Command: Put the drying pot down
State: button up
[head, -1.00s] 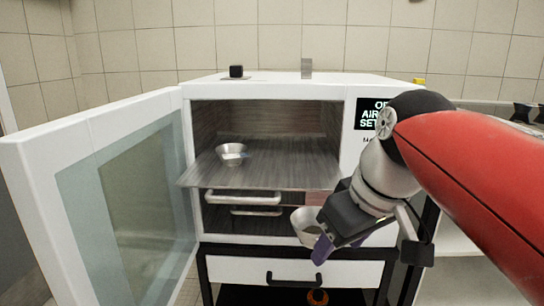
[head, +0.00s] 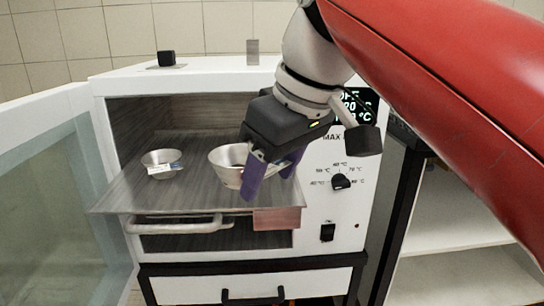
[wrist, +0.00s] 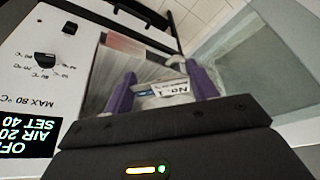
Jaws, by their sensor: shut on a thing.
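My gripper (head: 270,178) has purple fingers and is shut on a metal drying pot (head: 227,166). The pot is a small, round, flared bowl with a white label, and looks roughly upright. It is over the right part of the pulled-out oven shelf (head: 125,197); I cannot tell whether its base touches. In the wrist view, the pot's label (wrist: 169,88) reads "No. 1" between the fingers, and most of the pot is hidden. A second similar pot (head: 160,166) with a label stands on the shelf to the left.
The white oven's door (head: 55,190) stands open at the left. The control panel (head: 340,190) is just right of my gripper. A pinkish plate (head: 277,219) is at the shelf's front right. Bare shelf lies between the pots and in front of them.

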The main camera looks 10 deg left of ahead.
jog(key=p, duration=0.3)
send_over(266, 182)
jog(key=shift+s+f+b, duration=0.2)
jog(key=shift+f+b, duration=0.3)
jog(key=shift+f, duration=0.65)
jog(key=shift+w+f+b, duration=0.2)
jog(key=shift+f+b, duration=0.35)
jog(key=shift+f, duration=1.8)
jog(key=shift+f, duration=0.2)
jog(key=o, duration=1)
jog(key=shift+r, duration=0.15)
